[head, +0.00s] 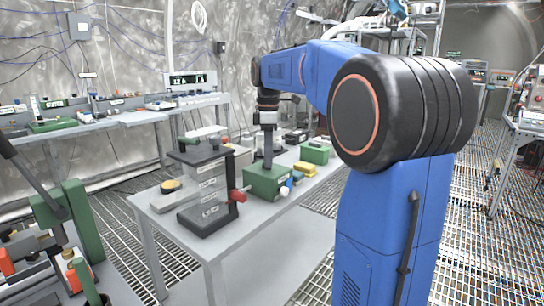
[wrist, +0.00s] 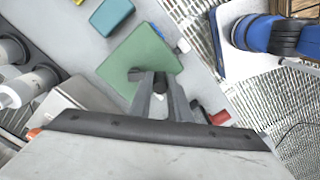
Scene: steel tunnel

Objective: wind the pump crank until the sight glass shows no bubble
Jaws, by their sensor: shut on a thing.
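The green pump box (head: 265,182) stands on the grey bench, left of my arm in the head view. It also shows in the wrist view (wrist: 150,50), below my fingers. My gripper (wrist: 160,82) points down over this box and is shut on a small dark piece, which looks like the crank handle. The fingers hide most of the crank, so its angle cannot be told. A small white round part (head: 284,193) sits at the box's front right; I cannot tell whether it is the sight glass. No bubble can be made out in either view.
A clear tank with a dark lid and base (head: 207,190) stands close left of the pump, with a red handle (head: 238,196) between. Yellow blocks (head: 304,169) and another green box (head: 315,152) lie behind to the right. Bare bench (head: 225,236) is in front.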

